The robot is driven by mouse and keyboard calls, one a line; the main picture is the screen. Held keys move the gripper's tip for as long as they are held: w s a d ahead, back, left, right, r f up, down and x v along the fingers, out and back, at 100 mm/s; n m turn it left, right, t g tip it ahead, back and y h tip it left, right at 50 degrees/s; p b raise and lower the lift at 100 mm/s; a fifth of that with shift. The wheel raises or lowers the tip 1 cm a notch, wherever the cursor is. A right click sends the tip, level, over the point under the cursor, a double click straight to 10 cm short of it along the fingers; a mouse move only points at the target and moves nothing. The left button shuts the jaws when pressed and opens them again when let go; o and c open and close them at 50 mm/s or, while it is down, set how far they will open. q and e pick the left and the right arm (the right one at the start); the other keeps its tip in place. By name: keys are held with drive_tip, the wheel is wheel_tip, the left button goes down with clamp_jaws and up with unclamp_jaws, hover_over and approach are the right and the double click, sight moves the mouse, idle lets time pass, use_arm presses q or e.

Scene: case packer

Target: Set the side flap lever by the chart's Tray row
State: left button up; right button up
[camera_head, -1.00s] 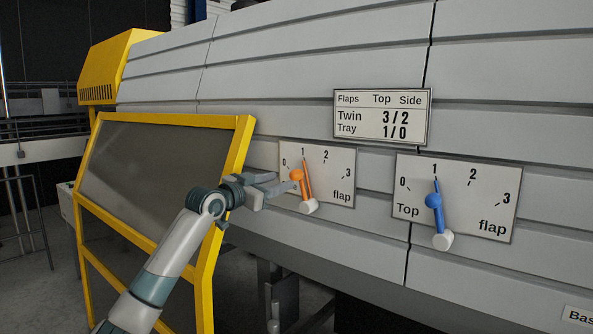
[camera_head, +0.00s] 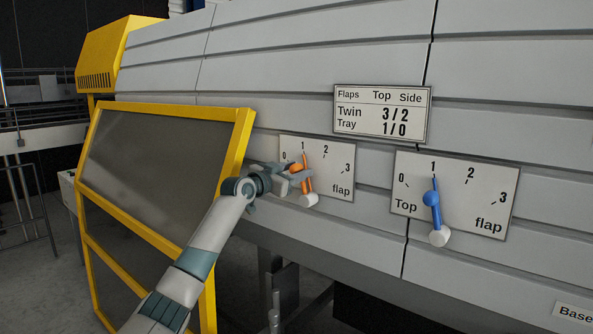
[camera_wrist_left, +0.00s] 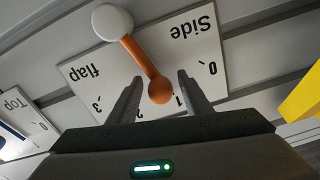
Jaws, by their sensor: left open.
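The side flap lever (camera_head: 307,186) is orange with a white hub and points at 1 on its dial plate (camera_head: 335,170). In the left wrist view the lever (camera_wrist_left: 146,60) appears upside down on a plate reading "Side flap". My left gripper (camera_head: 298,174) is open at the lever, its fingers hiding part of the dial. In the left wrist view the fingers (camera_wrist_left: 160,95) stand on either side of the lever's orange knob, with a gap to each. The chart (camera_head: 382,114) reads Twin 3/2 and Tray 1/0 under Top and Side. My right gripper is not in view.
A blue top flap lever (camera_head: 433,207) points at 1 on its own plate (camera_head: 480,195) to the right. A yellow-framed dark panel (camera_head: 165,150) stands close to the left of my left arm. The grey machine wall lies behind the plates.

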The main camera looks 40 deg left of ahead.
use_arm(q)
clamp_jaws()
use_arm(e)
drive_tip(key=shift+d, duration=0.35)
use_arm(q)
drive_tip(key=shift+a, duration=0.2)
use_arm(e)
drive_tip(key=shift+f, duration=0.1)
use_arm(q)
drive_tip(key=a+f+n+b, duration=0.1)
drive_tip(key=n, duration=0.1)
drive_tip(key=a+n, duration=0.2)
drive_tip(key=a+f+n+b, duration=0.1)
drive_tip(key=n, duration=0.1)
drive_tip(key=shift+a+f+b, duration=0.15)
drive_tip(key=shift+f+b, duration=0.15)
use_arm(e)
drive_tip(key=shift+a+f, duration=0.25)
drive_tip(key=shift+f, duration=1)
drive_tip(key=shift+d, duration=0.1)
use_arm(q)
drive_tip(key=shift+c, duration=0.9)
unclamp_jaws()
drive_tip(key=shift+o, duration=0.9)
drive_tip(key=shift+f, duration=0.1)
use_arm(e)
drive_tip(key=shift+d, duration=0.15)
